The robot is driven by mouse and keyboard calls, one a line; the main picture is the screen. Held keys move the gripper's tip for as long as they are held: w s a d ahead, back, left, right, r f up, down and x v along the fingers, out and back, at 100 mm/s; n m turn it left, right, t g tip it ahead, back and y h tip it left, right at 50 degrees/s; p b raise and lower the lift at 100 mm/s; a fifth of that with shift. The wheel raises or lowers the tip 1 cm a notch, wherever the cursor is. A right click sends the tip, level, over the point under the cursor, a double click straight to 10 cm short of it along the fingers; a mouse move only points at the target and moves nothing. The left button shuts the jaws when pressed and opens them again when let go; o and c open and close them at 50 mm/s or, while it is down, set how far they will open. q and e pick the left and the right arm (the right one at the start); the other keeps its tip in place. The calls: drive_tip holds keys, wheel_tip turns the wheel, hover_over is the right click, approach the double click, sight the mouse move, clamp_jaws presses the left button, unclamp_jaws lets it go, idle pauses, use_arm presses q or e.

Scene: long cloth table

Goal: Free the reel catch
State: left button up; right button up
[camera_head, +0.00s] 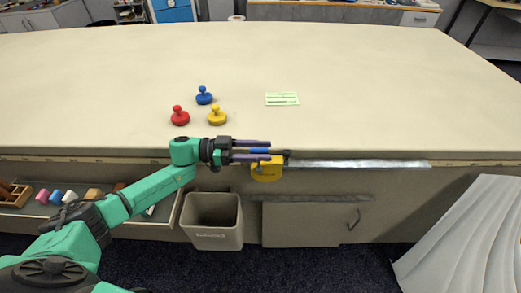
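A yellow block (267,173), likely the reel, sits at the table's front edge at the left end of a metal rail (360,164). A small blue part (259,151), possibly the catch, shows on top of it. My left gripper (266,150) reaches in from the left with its two dark fingers apart. The fingertips are at the blue part, which shows between them in this view. I cannot tell whether they touch it. The fingers hide some of the blue part and the block's top. My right gripper is not in view.
Red (180,117), blue (204,96) and yellow (217,116) knobbed pieces stand on the table (360,100) near a green card (282,99). Below are a tray (172,212) of small items, a bin (212,222) and a cabinet door (300,226). White draped cloth (465,245) hangs at right.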

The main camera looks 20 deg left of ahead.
use_arm(q)
drive_tip(key=b+v, duration=0.3)
drive_tip(key=v, duration=1.1)
drive_tip(key=shift+a+b, duration=0.3)
drive_tip(key=shift+b, duration=0.1)
drive_tip(key=shift+s+f, duration=0.1)
